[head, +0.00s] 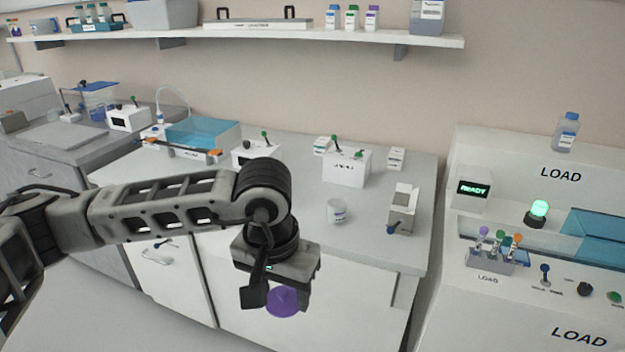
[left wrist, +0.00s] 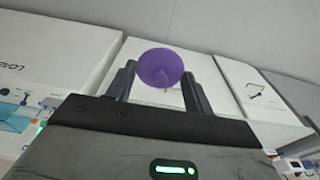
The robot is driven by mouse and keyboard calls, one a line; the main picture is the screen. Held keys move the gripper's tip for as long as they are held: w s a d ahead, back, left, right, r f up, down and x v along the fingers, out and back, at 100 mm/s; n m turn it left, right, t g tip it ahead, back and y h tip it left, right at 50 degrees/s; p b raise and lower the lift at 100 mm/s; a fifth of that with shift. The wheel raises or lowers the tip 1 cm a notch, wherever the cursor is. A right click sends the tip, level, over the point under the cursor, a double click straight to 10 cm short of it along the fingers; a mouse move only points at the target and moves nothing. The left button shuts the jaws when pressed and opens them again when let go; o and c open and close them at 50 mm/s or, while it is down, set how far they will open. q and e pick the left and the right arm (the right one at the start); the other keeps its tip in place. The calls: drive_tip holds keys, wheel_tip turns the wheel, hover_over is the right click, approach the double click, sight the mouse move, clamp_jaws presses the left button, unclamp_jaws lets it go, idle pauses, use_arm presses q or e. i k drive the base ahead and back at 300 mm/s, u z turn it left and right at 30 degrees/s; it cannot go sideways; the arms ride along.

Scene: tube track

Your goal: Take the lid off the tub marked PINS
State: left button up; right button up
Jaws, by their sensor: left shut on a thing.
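A purple round lid (head: 283,302) with a small knob hangs in my left gripper (head: 277,288), in front of the counter's front edge and below its top. In the left wrist view the lid (left wrist: 160,67) sits between the two fingers of my left gripper (left wrist: 160,85), which is shut on it. A small white tub (head: 337,212) stands upright on the counter, up and to the right of the gripper, apart from it. It seems open at the top; its label is too small to read. My right gripper does not show.
On the counter (head: 300,215), a grey-white box (head: 403,210) stands right of the tub and a white switch box (head: 346,168) behind it. A LOAD station (head: 485,205) with a tube rack stands at the right. A shelf (head: 250,37) runs along the wall.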

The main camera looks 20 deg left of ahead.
sight(337, 206)
drive_tip(key=z, duration=0.35)
drive_tip(key=k, duration=0.4)
drive_tip(key=u, duration=1.2)
drive_tip(key=i, duration=1.7)
drive_tip(key=z, duration=1.3)
drive_tip(key=i, duration=0.25)
drive_tip(key=z, duration=0.15)
